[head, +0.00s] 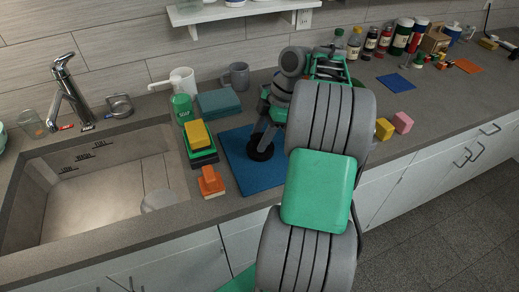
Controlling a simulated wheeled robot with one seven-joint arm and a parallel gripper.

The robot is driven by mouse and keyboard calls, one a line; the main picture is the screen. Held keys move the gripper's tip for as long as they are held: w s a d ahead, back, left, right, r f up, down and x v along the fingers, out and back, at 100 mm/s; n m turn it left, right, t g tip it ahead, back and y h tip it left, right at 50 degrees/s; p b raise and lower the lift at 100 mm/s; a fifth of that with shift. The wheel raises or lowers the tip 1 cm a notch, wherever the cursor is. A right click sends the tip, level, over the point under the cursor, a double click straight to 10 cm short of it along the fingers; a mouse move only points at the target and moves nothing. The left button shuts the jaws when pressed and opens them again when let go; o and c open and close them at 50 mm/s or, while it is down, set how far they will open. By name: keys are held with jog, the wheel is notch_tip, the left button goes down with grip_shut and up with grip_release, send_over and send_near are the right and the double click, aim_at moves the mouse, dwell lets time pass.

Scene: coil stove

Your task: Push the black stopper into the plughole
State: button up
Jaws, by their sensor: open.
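The black stopper (260,154) appears as a dark round disc over the blue mat (240,176) on the counter, right of the sink. My gripper (266,134) is open and points down just above the stopper. The fingers overlap the stopper's top in the picture, so I cannot tell whether they touch it. The sink (95,205) is at the left, with a light basin floor. A pale round shape (160,201) lies at its right front, partly cut off by the rim. I cannot make out a plughole for certain.
Between sink and mat stand a yellow-topped sponge stack (199,136), an orange block-like object (211,182) and a green can (182,107). Behind are a teal box (219,103) and a grey mug (237,76). The faucet (70,95) rises behind the sink. A shelf hangs above.

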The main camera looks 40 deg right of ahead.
jog(key=shift+c, duration=0.2)
grip_shut()
jog(key=shift+r, duration=0.1)
